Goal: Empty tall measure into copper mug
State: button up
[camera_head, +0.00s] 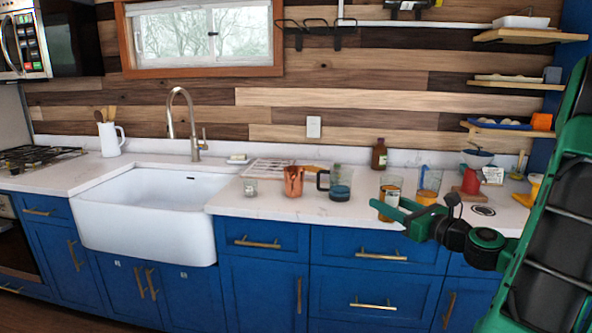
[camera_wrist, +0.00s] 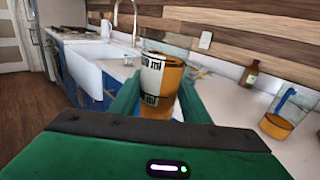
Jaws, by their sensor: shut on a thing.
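The tall measure (camera_head: 392,184) is a clear glass with amber liquid, and it stands roughly upright. In the wrist view the tall measure (camera_wrist: 160,82) shows black "ml" markings. My gripper (camera_head: 390,208) is shut on it, with one green finger on each side in the wrist view (camera_wrist: 158,98). I cannot tell whether its base touches the counter. The copper mug (camera_head: 293,181) stands upright on the counter, left of the measure, with a dark-handled glass mug between them. Its inside is hidden from me. I cannot make out the copper mug in the wrist view.
The glass mug (camera_head: 340,184) holds blue liquid. A small glass (camera_head: 250,187) is left of the copper mug. A glass with amber liquid and a blue stick (camera_head: 428,184) and a brown bottle (camera_head: 379,155) stand nearby. The white sink (camera_head: 150,215) is further left.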

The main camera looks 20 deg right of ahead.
aim_at(294, 175)
jog(key=i, duration=1.2)
jog(key=z, duration=0.55)
